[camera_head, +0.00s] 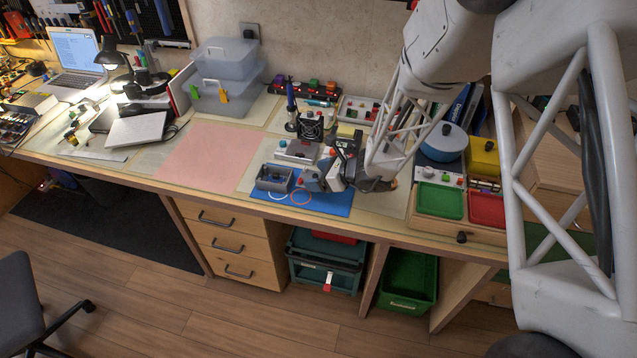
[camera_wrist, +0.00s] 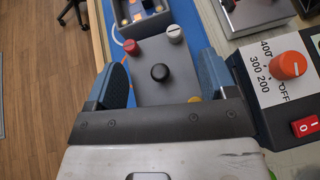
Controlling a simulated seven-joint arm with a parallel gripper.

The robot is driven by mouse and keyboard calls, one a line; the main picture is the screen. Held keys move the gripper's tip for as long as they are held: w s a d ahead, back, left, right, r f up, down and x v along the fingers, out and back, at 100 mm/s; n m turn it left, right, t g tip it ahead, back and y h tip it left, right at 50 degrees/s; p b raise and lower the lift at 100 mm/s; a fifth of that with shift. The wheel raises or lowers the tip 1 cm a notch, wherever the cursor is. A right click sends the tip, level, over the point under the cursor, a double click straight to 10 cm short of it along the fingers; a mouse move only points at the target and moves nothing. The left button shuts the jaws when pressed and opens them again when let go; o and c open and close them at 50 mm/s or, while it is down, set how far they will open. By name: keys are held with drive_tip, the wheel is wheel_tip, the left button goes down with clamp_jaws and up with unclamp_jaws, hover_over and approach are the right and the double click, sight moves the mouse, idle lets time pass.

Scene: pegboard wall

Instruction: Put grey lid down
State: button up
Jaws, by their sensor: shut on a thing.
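The grey lid (camera_wrist: 178,92) fills the space between my fingers in the wrist view. It is a flat plate with a black knob in its middle and red, white and yellow knobs around it. My gripper (camera_wrist: 165,75) is shut on it, with a blue finger pad at each side. In the head view, my gripper (camera_head: 318,180) is low over the blue mat (camera_head: 334,204), right of an open grey box (camera_head: 273,180). Part of this box (camera_wrist: 128,20) shows beyond the lid in the wrist view. The lid's underside is hidden, so I cannot tell its height above the mat.
A device with an orange dial and red switch (camera_wrist: 290,90) stands close to the right of my gripper in the wrist view. A grey device (camera_head: 297,151) stands behind the box. The pink sheet (camera_head: 207,155) to the left is clear. The bench's front edge is close.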

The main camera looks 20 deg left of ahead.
drive_tip(key=shift+f, duration=1.65)
drive_tip(key=shift+f, duration=0.1)
drive_tip(key=o, duration=0.9)
drive_tip(key=shift+c, duration=0.2)
drive_tip(key=shift+v, duration=6.05)
